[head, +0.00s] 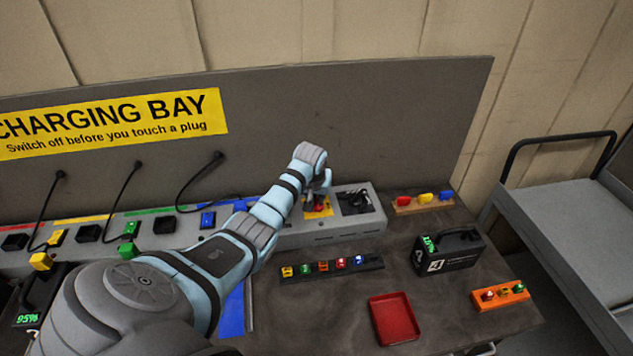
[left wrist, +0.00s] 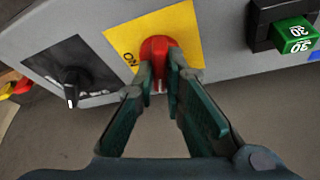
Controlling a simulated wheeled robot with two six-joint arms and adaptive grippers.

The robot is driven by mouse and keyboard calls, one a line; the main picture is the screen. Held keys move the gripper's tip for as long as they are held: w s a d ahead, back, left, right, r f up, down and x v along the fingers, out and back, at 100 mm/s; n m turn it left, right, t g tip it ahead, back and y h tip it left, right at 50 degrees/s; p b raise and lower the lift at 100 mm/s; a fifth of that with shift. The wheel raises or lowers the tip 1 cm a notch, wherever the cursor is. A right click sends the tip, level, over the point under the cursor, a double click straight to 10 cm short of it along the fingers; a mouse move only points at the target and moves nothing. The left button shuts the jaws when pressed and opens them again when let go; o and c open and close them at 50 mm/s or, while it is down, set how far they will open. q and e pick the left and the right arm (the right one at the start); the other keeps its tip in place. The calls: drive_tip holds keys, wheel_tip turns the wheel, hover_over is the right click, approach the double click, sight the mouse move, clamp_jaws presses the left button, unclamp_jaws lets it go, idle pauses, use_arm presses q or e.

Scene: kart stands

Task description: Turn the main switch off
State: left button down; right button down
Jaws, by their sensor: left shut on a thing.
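The main switch is a red rotary knob (head: 319,206) on a yellow plate on the sloped grey panel. In the left wrist view the knob (left wrist: 154,47) has the word ON printed on the plate at its left side. My left gripper (left wrist: 160,72) is shut on the knob, with one dark green finger on each side of it. In the head view my left gripper (head: 320,196) reaches down over the plate and hides part of it. My right gripper is not clearly in view.
A black selector knob (left wrist: 71,88) sits beside the switch; a green plug (left wrist: 295,36) is at the other side. In front lie a strip of coloured pieces (head: 332,267), a red tray (head: 394,318), a black battery (head: 447,250) and an orange block (head: 500,295). A trolley (head: 580,215) stands right.

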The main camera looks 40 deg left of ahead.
use_arm(q)
drive_tip(key=shift+w+n+g+y, duration=0.1)
drive_tip(key=shift+n+g+y, duration=0.5)
drive_tip(key=shift+n, duration=1.4)
drive_tip(key=c, duration=1.7)
unclamp_jaws()
drive_tip(key=shift+o, duration=0.2)
drive_tip(key=shift+d+r, duration=0.1)
drive_tip(key=v, duration=1.2)
